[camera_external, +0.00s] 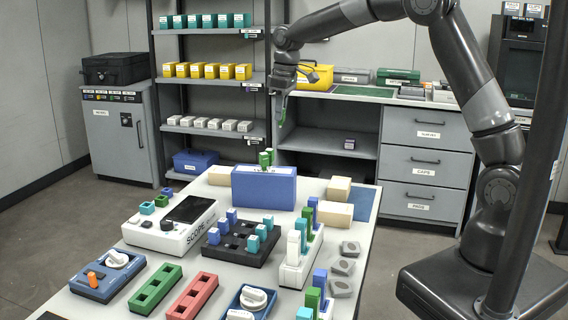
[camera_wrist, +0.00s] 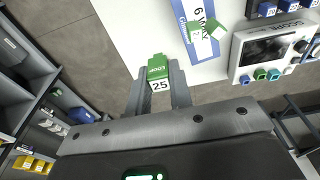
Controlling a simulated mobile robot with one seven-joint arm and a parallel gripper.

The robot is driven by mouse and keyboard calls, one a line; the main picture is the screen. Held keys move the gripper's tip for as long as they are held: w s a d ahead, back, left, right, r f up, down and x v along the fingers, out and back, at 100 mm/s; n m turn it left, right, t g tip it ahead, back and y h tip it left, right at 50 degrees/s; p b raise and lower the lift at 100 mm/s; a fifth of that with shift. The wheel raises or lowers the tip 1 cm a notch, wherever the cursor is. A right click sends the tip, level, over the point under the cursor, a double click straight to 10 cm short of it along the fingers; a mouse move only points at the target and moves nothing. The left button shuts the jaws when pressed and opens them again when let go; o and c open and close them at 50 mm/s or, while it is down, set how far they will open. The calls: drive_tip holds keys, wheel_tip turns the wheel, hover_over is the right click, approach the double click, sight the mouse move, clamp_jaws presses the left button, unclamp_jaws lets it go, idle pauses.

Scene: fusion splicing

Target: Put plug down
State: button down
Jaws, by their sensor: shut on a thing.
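My gripper (camera_external: 281,117) hangs high beyond the far end of the white table, pointing down. In the wrist view my gripper (camera_wrist: 158,88) is shut on a green plug (camera_wrist: 157,66) marked "25" and "LOOP". The held plug also shows as a small green piece in the external view (camera_external: 284,103). It is in the air, apart from the table. A blue box (camera_external: 264,188) stands at the table's far end with green plugs (camera_external: 266,157) at its top.
A scope (camera_external: 172,226), a black socket block (camera_external: 241,243), a white rack (camera_external: 301,259) and green and red frames crowd the table (camera_external: 222,181). Cream blocks (camera_external: 339,189) stand right of the blue box. Shelves (camera_external: 209,80) and a drawer counter (camera_external: 424,159) stand behind.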

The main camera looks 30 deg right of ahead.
drive_tip(key=a+f, duration=0.2)
drive_tip(key=a, duration=0.1)
drive_tip(key=a+f, duration=0.2)
drive_tip(key=a, duration=0.2)
drive_tip(key=a+f, duration=0.2)
drive_tip(key=a, duration=0.1)
drive_tip(key=shift+w+a+f, duration=0.15)
drive_tip(key=shift+w+a, duration=0.05)
drive_tip(key=shift+f, duration=2)
drive_tip(key=shift+f, duration=0.1)
drive_tip(key=c, duration=1.3)
unclamp_jaws()
